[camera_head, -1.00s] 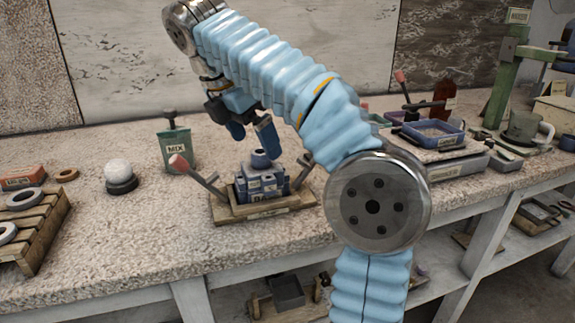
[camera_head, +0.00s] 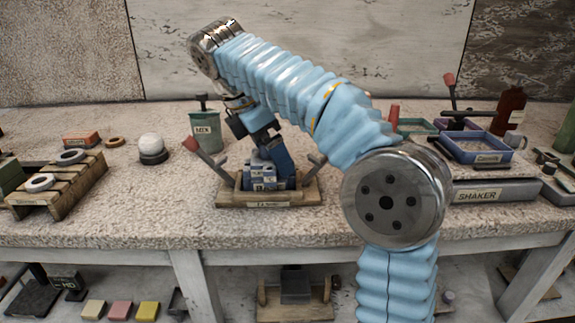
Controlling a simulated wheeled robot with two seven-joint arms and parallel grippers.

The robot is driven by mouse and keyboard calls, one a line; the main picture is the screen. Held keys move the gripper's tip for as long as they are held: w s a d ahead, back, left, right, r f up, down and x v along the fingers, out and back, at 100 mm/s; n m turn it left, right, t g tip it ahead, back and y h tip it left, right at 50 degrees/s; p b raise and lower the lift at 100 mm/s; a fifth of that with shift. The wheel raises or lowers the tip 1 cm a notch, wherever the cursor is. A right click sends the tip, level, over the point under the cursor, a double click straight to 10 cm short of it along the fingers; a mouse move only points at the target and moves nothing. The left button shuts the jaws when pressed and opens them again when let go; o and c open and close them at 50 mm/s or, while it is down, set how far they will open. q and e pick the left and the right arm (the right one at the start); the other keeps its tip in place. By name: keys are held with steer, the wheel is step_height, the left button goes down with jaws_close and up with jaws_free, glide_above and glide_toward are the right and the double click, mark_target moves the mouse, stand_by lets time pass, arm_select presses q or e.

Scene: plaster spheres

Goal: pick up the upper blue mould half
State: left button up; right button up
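The blue mould (camera_head: 263,178) sits in a wooden clamp frame (camera_head: 270,200) on the bench, left of the picture's middle. Its lower blocks show, with pale labels on the front. My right gripper (camera_head: 268,153) points down at the top of the mould, with one blue finger in front of its right side. The other finger is mostly hidden, so I cannot tell if the fingers touch or grip the upper half. The mould's top is largely covered by the gripper. My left gripper is not in view.
Clamp handles, one with a red knob (camera_head: 190,143), rise beside the mould. A green MIX container (camera_head: 205,132) stands behind left. A white ball (camera_head: 151,144) and a wooden rack (camera_head: 60,190) are farther left. A shaker (camera_head: 485,193) and blue tray (camera_head: 480,148) are right.

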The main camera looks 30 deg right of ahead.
steer(key=shift+w+d+f, duration=0.1)
steer(key=shift+d+f, duration=0.05)
steer(key=shift+d, duration=0.05)
steer(key=c, duration=0.9)
steer(key=shift+c, duration=0.2)
